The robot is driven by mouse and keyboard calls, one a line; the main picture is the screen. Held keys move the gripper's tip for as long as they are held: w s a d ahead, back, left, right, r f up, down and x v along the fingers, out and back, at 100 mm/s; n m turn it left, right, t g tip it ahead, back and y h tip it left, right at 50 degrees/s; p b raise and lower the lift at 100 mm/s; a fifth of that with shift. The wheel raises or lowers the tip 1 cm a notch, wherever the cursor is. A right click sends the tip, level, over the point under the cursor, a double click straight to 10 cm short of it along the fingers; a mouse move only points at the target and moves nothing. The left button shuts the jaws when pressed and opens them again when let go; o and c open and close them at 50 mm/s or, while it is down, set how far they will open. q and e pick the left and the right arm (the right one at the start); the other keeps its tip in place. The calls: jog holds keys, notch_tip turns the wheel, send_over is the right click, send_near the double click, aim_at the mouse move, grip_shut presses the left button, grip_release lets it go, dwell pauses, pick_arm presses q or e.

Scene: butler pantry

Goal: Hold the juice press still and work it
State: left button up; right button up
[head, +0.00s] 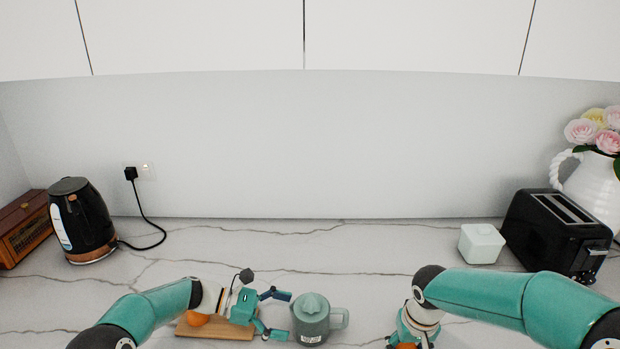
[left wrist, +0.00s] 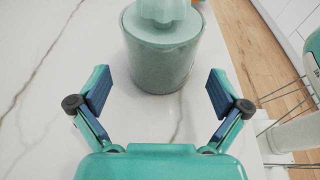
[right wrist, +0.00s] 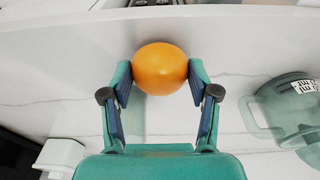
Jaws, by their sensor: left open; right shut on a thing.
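The juice press (head: 311,325) is a grey-green jug with a ribbed cone on top and a handle on its right. It stands upright on the marble counter. My left gripper (head: 283,315) is open just left of it. In the left wrist view the press (left wrist: 163,62) sits ahead of the spread fingers, with gaps at both sides and no contact seen. My right gripper (right wrist: 160,78) is shut on a whole orange (right wrist: 160,68), to the right of the press. In the head view that gripper is mostly hidden by its own arm. The press handle (right wrist: 262,118) shows in the right wrist view.
A wooden board (head: 240,331) with an orange piece (head: 196,318) lies left of the press, partly under my left gripper. A black kettle (head: 80,220) stands at left; a pale lidded box (head: 481,244) and black toaster (head: 555,232) stand at right. The middle counter behind is clear.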

aim_at(315, 321)
pick_arm(q)
jog(key=b+x, duration=0.1)
jog(key=x, duration=0.4)
jog(key=shift+d+f, duration=0.25)
jog(key=shift+d, duration=0.05)
pick_arm(e)
jog(key=shift+f, duration=0.65)
pick_arm(q)
jog(key=shift+b+x, duration=0.3)
jog(key=shift+x, duration=0.5)
pick_arm(e)
jog(key=shift+f, duration=0.2)
pick_arm(q)
jog(key=shift+c, duration=0.3)
jog(key=c, duration=0.9)
pick_arm(e)
jog(key=shift+a, duration=0.1)
